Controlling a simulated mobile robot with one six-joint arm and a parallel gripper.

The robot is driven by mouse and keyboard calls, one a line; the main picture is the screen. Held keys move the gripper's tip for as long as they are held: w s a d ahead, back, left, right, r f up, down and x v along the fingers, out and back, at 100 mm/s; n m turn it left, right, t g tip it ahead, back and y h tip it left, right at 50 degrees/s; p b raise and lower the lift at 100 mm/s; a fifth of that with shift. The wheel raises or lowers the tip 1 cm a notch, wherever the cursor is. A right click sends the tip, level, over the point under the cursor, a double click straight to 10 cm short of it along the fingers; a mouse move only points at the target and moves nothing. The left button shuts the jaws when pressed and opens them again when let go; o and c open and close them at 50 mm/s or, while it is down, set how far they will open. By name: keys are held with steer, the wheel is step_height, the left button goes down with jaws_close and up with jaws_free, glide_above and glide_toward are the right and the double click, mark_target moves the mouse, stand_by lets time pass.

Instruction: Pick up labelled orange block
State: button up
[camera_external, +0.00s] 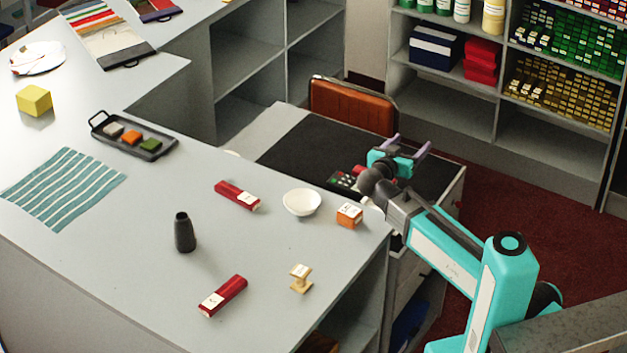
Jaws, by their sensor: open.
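The orange block (349,215) with white labels on its faces sits near the right edge of the grey counter (130,270), just right of a white bowl. My gripper (408,148) is open and empty, with its purple fingers spread. In the picture it is above and to the right of the block, over the dark-topped lower surface beyond the counter. It is apart from the block. No part of the block appears hidden by my arm.
A white bowl (302,202) stands close beside the block. A black tray (101,122) holds small coloured pieces. An orange chair (352,106) stands behind my gripper.

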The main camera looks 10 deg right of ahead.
steer(key=s+a+r+m+p, duration=0.1)
steer(key=s+a+r, duration=0.1)
steer(key=a+r, duration=0.35)
steer(key=m+g+y+p, duration=0.1)
steer(key=g+p, duration=0.1)
steer(key=g, duration=0.1)
glide_above(348, 211)
steer(key=s+a, duration=0.3)
step_height(348, 211, down, 6)
steer(key=shift+w+r, duration=0.1)
steer(key=shift+w, duration=0.05)
steer(key=shift+f+p, duration=1.25)
steer(key=shift+f, duration=2.3)
steer(key=shift+d, duration=0.1)
steer(key=shift+p+x, duration=0.95)
steer(key=shift+x, duration=1.05)
steer(key=shift+w+d+f, duration=0.25)
steer(key=shift+w, duration=0.05)
